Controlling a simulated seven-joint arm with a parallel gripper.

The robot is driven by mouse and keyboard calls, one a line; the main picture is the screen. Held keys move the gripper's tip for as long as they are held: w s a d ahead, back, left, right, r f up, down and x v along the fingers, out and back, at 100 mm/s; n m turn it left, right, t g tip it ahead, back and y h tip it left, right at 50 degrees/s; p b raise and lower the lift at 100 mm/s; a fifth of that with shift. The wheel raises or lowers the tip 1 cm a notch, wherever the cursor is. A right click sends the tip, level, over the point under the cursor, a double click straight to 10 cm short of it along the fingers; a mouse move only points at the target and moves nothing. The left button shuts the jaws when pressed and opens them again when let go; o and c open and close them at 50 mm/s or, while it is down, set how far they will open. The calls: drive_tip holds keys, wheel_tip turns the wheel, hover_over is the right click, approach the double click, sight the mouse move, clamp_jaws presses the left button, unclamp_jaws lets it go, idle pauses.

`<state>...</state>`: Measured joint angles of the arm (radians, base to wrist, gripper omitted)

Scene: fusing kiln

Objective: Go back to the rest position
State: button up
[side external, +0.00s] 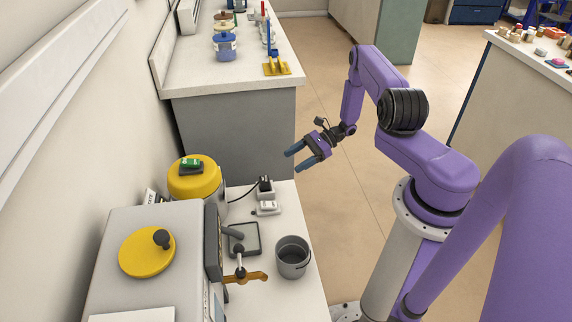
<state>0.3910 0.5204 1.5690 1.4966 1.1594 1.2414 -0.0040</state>
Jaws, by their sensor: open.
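My gripper (303,158) is open and empty. Its two blue-grey fingers point left and slightly down. In this view it hangs in the air over the floor, just right of the grey counter and beyond the near bench. It touches nothing that I can see. My purple arm reaches toward it from the right side of the picture.
The near bench (313,285) holds a grey kiln (95,270) with a yellow knob plate, a grey bucket (292,262), a dark square tray (245,226) and a yellow-lidded drum (196,187). Jars stand on the far counter (190,84). The floor (340,215) is clear.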

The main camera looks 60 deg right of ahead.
drive_tip(key=s+a+r+n+g+h, duration=0.3)
drive_tip(key=a+r+n+g, duration=0.3)
drive_tip(key=a+r+n, duration=0.35)
drive_tip(key=s+a+r+n+g+h, duration=0.25)
drive_tip(key=a+r+n+g, duration=0.35)
drive_tip(key=a+r+n, duration=0.4)
drive_tip(key=s+r+n+t+h, duration=0.2)
drive_tip(key=s+r+n+h, duration=0.1)
drive_tip(key=s+r+n, duration=0.3)
drive_tip(key=s+a+r+n+t+h, duration=0.1)
drive_tip(key=s+r+n+t+h, duration=0.2)
drive_tip(key=s+r+n, duration=0.3)
drive_tip(key=s+n, duration=0.4)
drive_tip(key=s, duration=0.4)
drive_tip(key=shift+s+a, duration=0.25)
drive_tip(key=shift+a, duration=0.05)
